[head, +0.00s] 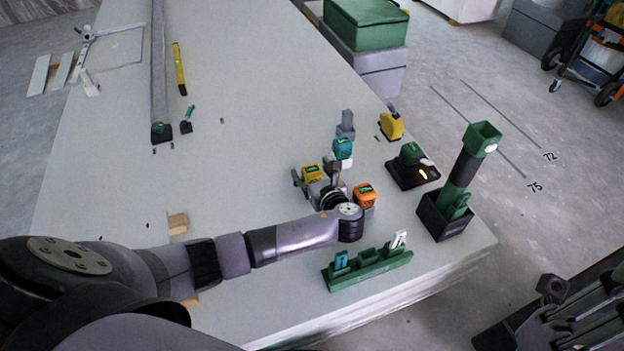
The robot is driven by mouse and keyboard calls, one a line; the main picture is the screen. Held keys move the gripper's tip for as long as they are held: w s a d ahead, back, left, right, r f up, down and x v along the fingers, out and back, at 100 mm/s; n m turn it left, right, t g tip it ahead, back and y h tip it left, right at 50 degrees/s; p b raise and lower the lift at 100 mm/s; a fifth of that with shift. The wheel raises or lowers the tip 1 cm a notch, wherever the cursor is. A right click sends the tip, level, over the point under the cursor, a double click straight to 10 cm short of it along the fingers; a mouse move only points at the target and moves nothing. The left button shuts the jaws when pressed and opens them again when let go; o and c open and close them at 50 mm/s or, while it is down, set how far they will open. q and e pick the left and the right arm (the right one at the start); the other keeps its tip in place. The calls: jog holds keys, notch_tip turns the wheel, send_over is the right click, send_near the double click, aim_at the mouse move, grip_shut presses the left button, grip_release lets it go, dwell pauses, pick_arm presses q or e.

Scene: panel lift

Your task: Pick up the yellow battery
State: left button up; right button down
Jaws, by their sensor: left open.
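The yellow battery (311,173) is on the large pale panel, at the middle of the head view. My left gripper (316,178) is open at it, with one finger to the left of the battery and the other to its right. Whether the fingers touch it cannot be told. The gripper's body hides part of the area in front of the battery.
A teal battery (343,147) and an orange battery (364,194) are close to the gripper. A green rack (368,270), a black charger (413,173), a yellow tool (391,126) and a dark holder (445,218) stand nearby. The panel's left middle is mostly clear.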

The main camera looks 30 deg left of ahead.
pick_arm(q)
jog(key=shift+r, duration=0.1)
jog(key=c, duration=1.4)
